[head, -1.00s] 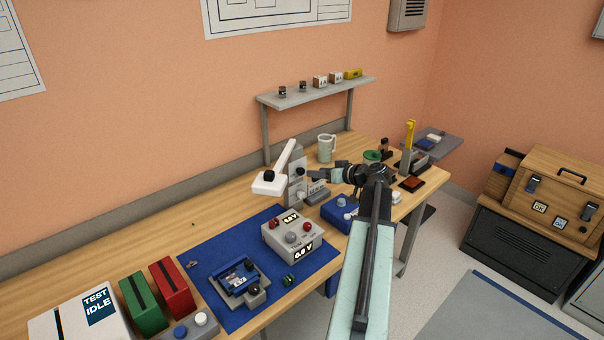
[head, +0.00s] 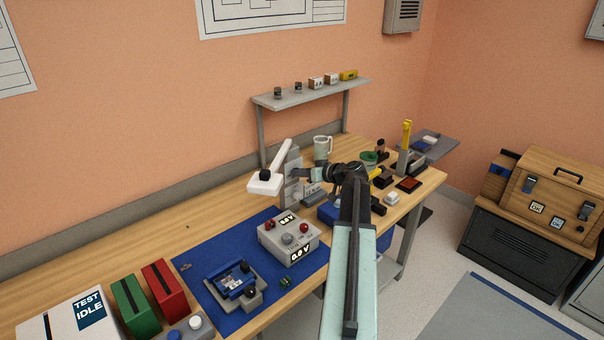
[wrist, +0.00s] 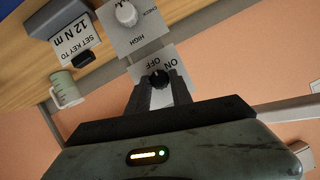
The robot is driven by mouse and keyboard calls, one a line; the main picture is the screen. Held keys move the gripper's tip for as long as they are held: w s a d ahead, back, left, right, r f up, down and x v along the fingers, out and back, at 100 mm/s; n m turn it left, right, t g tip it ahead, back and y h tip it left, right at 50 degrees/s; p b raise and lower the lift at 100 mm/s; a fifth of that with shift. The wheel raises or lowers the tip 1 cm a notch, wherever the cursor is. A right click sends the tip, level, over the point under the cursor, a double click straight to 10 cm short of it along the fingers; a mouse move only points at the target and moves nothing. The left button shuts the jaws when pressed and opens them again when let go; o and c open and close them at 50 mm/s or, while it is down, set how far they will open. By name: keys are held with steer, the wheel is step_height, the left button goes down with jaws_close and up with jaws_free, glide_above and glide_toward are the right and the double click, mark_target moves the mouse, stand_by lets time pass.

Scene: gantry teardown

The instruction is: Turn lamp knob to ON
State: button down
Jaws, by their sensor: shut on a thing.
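The black lamp knob (wrist: 159,78) sits on a grey plate (wrist: 181,91) lettered OFF and ON, which appears upside down in the wrist view. My gripper (wrist: 160,88) has a finger on either side of the knob and is shut on it. I cannot tell for sure which word the knob points at. In the head view my gripper (head: 298,174) reaches left to the grey lamp post (head: 291,155) and hides the knob. The white lamp head (head: 266,184) hangs over the bench left of the post.
A second panel with a white dial (wrist: 126,14) and a "SET KEY TO 12 N m" sign (wrist: 75,40) are close by. The grey meter box (head: 287,240) and blue box (head: 330,213) stand in front.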

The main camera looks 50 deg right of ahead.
steer(key=m+y+b, duration=0.1)
steer(key=m+b, duration=0.1)
steer(key=m, duration=0.1)
steer(key=m+t+y+b, duration=0.1)
steer(key=m+y+b, duration=0.1)
steer(key=f+m+t+y+b, duration=0.1)
steer(key=m+b, duration=0.2)
steer(key=shift+s+d+m+y, duration=0.1)
steer(key=shift+d+m+y, duration=0.2)
stand_by(0.4)
steer(key=shift+r, duration=0.1)
stand_by(0.5)
steer(key=c, duration=1.1)
jaws_free()
steer(key=shift+t, duration=0.3)
steer(key=shift+c, duration=0.2)
steer(key=v, duration=0.7)
steer(key=shift+s+d+p, duration=0.15)
steer(key=shift+s+p, duration=0.15)
